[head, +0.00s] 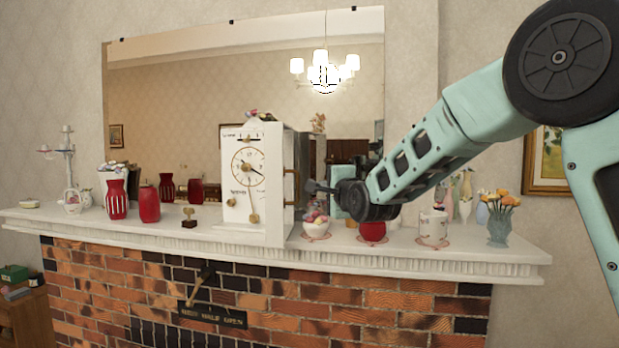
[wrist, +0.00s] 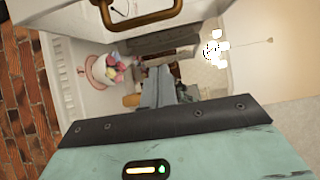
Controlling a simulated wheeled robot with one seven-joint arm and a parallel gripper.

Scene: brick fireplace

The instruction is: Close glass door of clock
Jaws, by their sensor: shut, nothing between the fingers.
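The white clock (head: 236,205) stands upright on the mantel in the head view, its dial and brass fittings facing me. A brass handle (head: 288,188) sits on its right side. In the wrist view, part of the white clock (wrist: 85,20) and a brass handle (wrist: 148,20) fill the top edge. I cannot tell the glass pane or how far the door is open. My gripper (head: 312,187) is just right of the clock, pointing left toward it. In the wrist view my gripper (wrist: 157,85) is shut and empty, below the handle and apparently apart from it.
A bowl of coloured balls (head: 316,224) stands below my gripper. A red jar (head: 372,231), a white mug (head: 433,226) and a flower vase (head: 499,230) stand to the right. Red vases (head: 149,204) stand left. A mirror (head: 190,110) is behind the mantel (head: 400,262).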

